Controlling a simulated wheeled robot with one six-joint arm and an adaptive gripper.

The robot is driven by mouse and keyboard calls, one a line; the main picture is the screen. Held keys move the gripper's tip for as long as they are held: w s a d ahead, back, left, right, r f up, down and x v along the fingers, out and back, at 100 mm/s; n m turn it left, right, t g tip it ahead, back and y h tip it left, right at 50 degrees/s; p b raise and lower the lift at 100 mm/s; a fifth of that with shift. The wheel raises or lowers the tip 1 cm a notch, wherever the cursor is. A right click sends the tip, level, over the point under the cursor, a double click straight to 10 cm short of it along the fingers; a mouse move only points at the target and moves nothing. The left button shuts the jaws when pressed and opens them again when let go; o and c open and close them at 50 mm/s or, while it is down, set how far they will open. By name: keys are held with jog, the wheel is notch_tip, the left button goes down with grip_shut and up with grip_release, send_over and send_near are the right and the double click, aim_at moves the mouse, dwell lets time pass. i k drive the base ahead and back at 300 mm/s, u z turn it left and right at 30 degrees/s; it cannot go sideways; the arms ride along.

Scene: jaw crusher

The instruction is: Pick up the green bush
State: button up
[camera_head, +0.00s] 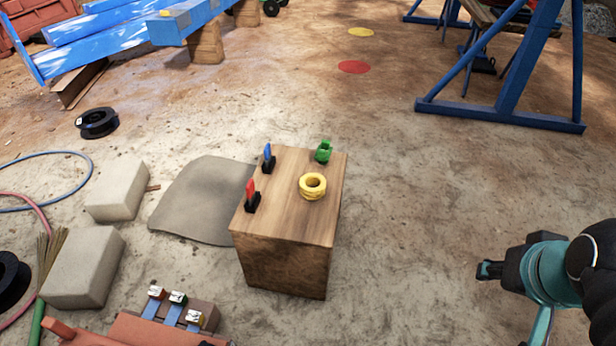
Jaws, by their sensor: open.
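A small green object (323,151), which appears to be the green bush, sits on top of a wooden block (290,225) near its far right corner. It is small in the view, so its details are hard to make out. My gripper (484,270) is at the lower right, well to the right of the block and apart from it. It is open and I see nothing in it.
A yellow ring (313,186), a blue piece (268,158) and a red piece (252,195) share the block top. Pale stone blocks (85,268) lie to the left. A blue frame (500,118) stands at back right. The ground right of the block is clear.

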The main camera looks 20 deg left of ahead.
aim_at(321, 155)
jog(key=k, duration=0.25)
jog(key=u, duration=0.9)
jog(key=i, duration=1)
jog(key=k, duration=1)
jog(key=z, duration=1.25)
jog(key=i, duration=1.25)
jog(key=u, duration=2.95)
